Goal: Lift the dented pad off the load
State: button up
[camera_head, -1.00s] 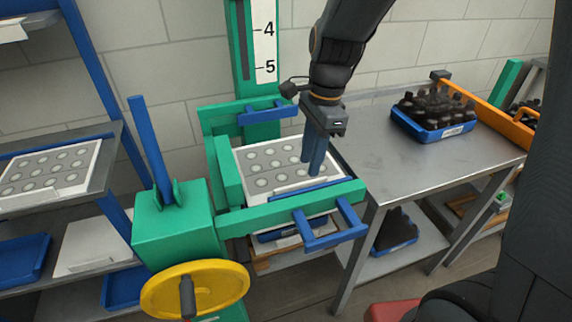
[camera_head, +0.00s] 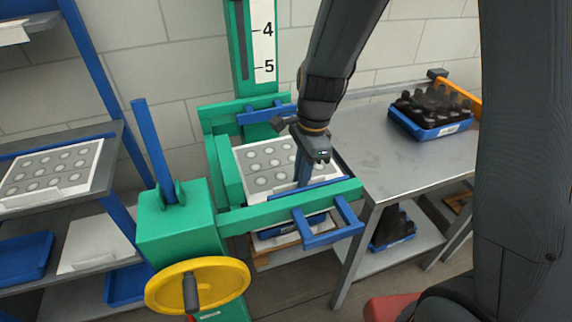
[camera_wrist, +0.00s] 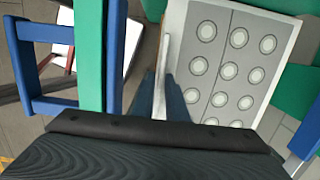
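The dented pad (camera_head: 276,165) is a grey sheet with rows of round dimples and a white border. It lies flat inside the green frame on top of the load, and its right side shows in the wrist view (camera_wrist: 228,70). An upright white lip (camera_wrist: 160,80) runs along its near edge. My gripper (camera_head: 302,183) points down at this edge. In the wrist view my fingers (camera_wrist: 161,88) stand one on each side of the lip, very near it. Whether they press on it I cannot tell. The load under the pad is mostly hidden.
The green frame (camera_head: 290,208) has a near bar with a blue handle (camera_head: 328,224) close to my gripper. A yellow handwheel (camera_head: 197,286) is at front left. A metal table (camera_head: 418,158) with a blue tray of dark bottles (camera_head: 432,113) is right. A similar pad (camera_head: 50,168) lies on the left shelf.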

grip_shut()
jog(key=shift+r, duration=0.15)
